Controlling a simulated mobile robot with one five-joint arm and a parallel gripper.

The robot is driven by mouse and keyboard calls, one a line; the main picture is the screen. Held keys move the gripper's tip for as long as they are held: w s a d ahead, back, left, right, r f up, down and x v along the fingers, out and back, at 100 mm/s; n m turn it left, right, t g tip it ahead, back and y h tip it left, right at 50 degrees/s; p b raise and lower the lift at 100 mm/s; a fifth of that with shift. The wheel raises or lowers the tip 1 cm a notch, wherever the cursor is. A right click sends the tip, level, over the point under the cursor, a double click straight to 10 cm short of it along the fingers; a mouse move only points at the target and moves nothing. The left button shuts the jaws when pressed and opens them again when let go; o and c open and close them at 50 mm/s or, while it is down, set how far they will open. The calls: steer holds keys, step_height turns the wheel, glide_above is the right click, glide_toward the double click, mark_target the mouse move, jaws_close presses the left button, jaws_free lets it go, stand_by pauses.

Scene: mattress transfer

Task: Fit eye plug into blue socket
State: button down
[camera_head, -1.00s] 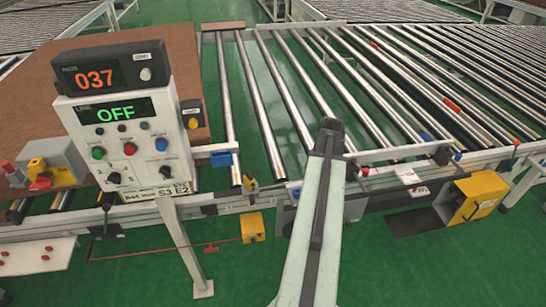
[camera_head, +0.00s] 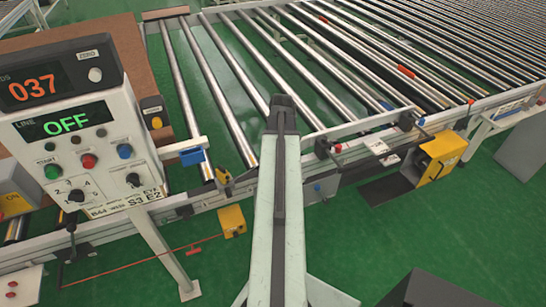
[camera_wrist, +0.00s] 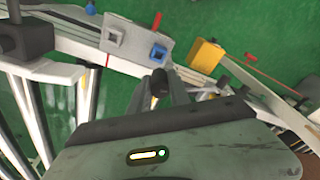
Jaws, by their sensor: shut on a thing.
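In the wrist view, the blue socket (camera_wrist: 158,53) is a small square blue block on a grey plate (camera_wrist: 137,40). A grey square socket (camera_wrist: 116,35) sits beside it on the same plate. My gripper (camera_wrist: 158,86) is just below the blue socket in the picture. It is shut on a small dark piece with a yellow part, which I take to be the eye plug (camera_wrist: 155,101); the fingers hide most of it. The plug appears apart from the socket, but the height between them is unclear. In the head view my arm hides the gripper and the plug.
The control panel (camera_head: 75,150) reads OFF and stands on a post at the left. A yellow box (camera_head: 232,220) with a red cord hangs by the conveyor frame. Metal rollers (camera_head: 270,60) fill the back. A yellow cabinet (camera_head: 442,158) stands at the right. Green floor is open in front.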

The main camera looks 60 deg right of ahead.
steer(key=shift+s+f+b, duration=0.1)
steer(key=shift+f+b, duration=2.6)
steer(key=shift+f, duration=0.15)
steer(key=shift+f, duration=0.15)
steer(key=shift+f+b, duration=0.3)
steer(key=shift+b, duration=0.2)
steer(key=shift+f+b, duration=1.15)
steer(key=c, duration=1.1)
jaws_free()
steer(key=shift+c, duration=0.2)
steer(key=shift+r, duration=0.1)
steer(key=r+p, duration=0.5)
steer(key=s+r+p, duration=0.1)
steer(key=r+p, duration=0.1)
steer(key=p, duration=0.1)
steer(key=shift+r, duration=0.4)
steer(key=shift+f, duration=0.1)
